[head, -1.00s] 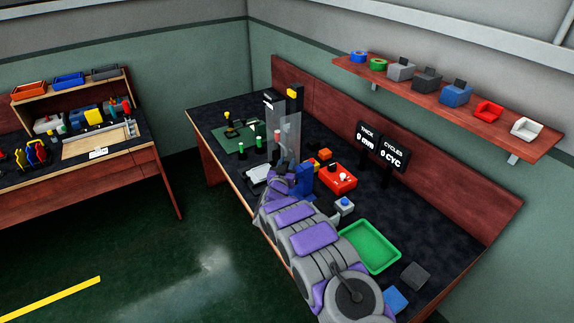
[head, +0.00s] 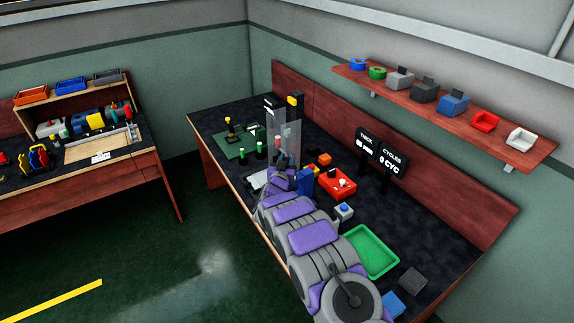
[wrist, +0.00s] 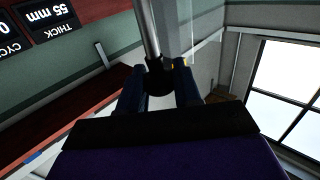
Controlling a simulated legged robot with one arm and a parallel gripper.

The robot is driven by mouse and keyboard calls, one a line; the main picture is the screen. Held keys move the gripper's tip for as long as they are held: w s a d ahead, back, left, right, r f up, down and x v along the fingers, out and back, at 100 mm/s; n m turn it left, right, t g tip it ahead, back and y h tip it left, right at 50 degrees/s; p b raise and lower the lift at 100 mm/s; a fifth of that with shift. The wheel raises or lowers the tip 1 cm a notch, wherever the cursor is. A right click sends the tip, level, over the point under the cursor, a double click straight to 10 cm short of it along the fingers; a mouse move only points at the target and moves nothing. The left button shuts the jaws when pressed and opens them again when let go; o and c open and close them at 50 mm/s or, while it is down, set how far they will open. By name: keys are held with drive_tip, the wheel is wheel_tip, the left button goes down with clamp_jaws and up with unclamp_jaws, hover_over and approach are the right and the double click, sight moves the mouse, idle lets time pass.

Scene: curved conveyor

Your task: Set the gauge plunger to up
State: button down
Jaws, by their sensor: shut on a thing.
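The gauge plunger shows in the wrist view as a silver rod (wrist: 148,30) with a round black knob (wrist: 158,82). The two dark blue fingers of my gripper (wrist: 161,74) are shut on the knob, one on each side. In the head view the gauge stands on the workbench as a dark upright with a clear guard (head: 289,142). My gripper (head: 304,182) is beside the guard, low at its front. The plunger is hidden there by my arm and the guard. The thickness display (wrist: 50,22) appears upside down in the wrist view and seems to read 55 mm.
A red box (head: 338,183), a blue-topped button box (head: 343,212) and a green tray (head: 370,252) lie right of my arm. A green board (head: 235,148) is on the far left of the workbench. A shelf (head: 440,113) with several items hangs above.

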wheel_tip(320, 180, up, 2)
drive_tip(key=shift+a+r+p, duration=0.1)
drive_tip(key=shift+r+p, duration=0.1)
drive_tip(key=shift+p, duration=0.1)
drive_tip(key=shift+f, duration=0.1)
drive_tip(key=c, duration=0.9)
unclamp_jaws()
drive_tip(key=shift+o, duration=0.2)
drive_tip(key=s+a+p, duration=0.1)
drive_tip(key=s, duration=0.7)
drive_tip(key=s+a+p, duration=0.1)
drive_tip(key=s+a, duration=0.1)
drive_tip(key=s, duration=0.7)
drive_tip(key=shift+a+f, duration=0.15)
drive_tip(key=shift+a, duration=0.1)
